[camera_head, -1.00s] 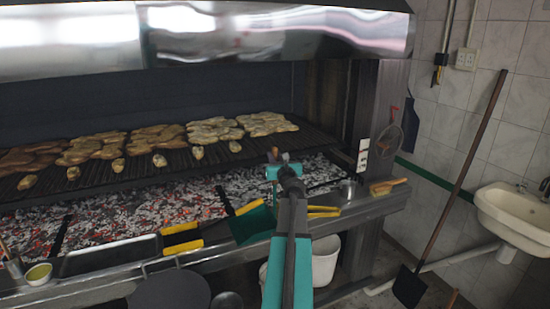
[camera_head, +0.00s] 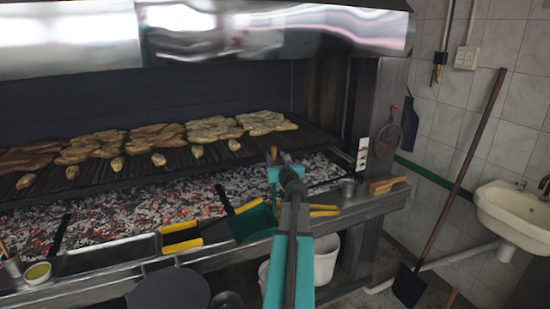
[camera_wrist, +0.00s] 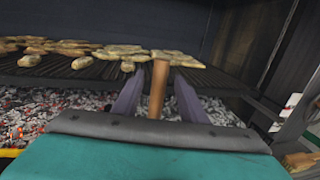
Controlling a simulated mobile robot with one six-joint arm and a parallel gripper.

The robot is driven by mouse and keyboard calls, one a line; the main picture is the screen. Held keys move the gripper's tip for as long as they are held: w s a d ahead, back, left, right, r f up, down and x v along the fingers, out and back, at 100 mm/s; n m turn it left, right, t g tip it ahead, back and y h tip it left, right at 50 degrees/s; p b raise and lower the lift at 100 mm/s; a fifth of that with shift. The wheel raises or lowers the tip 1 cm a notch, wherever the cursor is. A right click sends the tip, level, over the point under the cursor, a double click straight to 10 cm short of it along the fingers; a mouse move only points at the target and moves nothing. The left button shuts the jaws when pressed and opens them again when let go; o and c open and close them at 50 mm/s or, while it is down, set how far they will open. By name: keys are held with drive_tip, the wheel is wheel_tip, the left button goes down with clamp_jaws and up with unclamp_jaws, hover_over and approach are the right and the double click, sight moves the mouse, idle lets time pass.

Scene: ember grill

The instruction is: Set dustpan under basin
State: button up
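A dark green, pan-shaped piece (camera_head: 252,223), which looks like the dustpan, lies at the grill's front ledge with a black handle running up and left. The white basin (camera_head: 515,215) hangs on the tiled wall at the far right. My gripper (camera_head: 279,172) is raised in front of the coals, above and right of the green pan and far left of the basin. In the wrist view its two dark fingers (camera_wrist: 158,95) stand apart with a brown wooden stick (camera_wrist: 158,88) between them. I cannot tell whether they grip it.
A black shovel (camera_head: 409,286) with a long handle leans on the wall beside the basin. A pale pipe (camera_head: 455,262) runs below the basin. A white bucket (camera_head: 326,258) stands under the ledge. Hot coals (camera_head: 130,215) and a food-laden grate (camera_head: 150,165) fill the left.

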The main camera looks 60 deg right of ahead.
drive_tip(key=b+v, duration=0.1)
drive_tip(key=v, duration=0.8)
drive_tip(key=shift+f, duration=0.1)
idle(0.8)
